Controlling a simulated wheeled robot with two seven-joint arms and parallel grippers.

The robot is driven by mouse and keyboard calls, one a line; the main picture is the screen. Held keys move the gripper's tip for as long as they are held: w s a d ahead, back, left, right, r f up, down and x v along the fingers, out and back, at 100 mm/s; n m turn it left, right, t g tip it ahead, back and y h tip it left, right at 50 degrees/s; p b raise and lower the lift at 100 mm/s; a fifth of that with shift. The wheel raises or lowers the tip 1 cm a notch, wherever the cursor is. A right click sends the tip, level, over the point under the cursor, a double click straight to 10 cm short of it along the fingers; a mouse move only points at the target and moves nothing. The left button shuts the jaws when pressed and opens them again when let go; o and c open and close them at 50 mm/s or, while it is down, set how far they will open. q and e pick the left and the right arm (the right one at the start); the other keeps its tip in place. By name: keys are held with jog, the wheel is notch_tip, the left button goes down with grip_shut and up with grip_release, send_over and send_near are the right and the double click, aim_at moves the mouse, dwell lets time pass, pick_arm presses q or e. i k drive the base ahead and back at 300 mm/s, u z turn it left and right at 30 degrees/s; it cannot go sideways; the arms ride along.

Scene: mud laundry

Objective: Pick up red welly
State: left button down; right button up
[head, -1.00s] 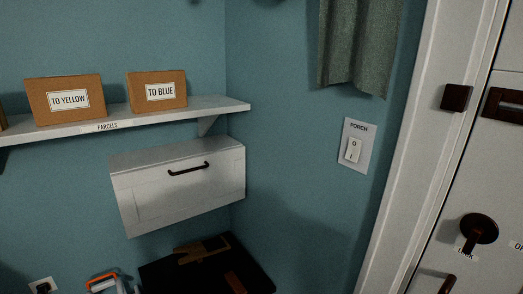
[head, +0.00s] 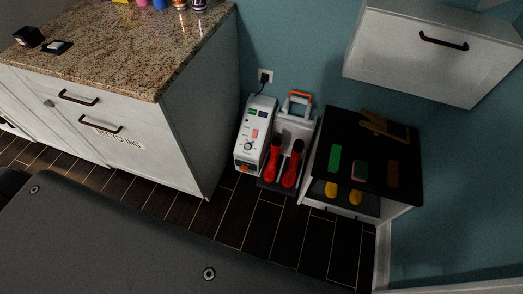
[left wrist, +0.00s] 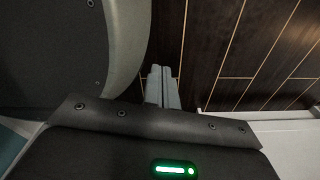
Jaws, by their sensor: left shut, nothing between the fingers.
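Two red boot-shaped things, which look like red wellies, stand side by side in front of the white machines by the wall in the head view. One is the left red welly (head: 271,160) and the other is the right red welly (head: 291,166). My left gripper (left wrist: 163,72) shows in the left wrist view with its fingers together and empty, above the dark wood floor. No welly shows in that view. Neither gripper shows in the head view, and my right gripper is out of sight.
To the right is a black-topped bench (head: 345,135) with green, pink and red patches and yellow boots (head: 355,197) below. A granite-topped cabinet (head: 190,125) stands left. Dark wood floor (head: 245,215) is clear in front.

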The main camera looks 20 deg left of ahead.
aim_at(289, 180)
jog(key=i, duration=0.95)
jog(key=z, duration=0.7)
jog(key=i, duration=0.3)
jog(key=z, duration=0.2)
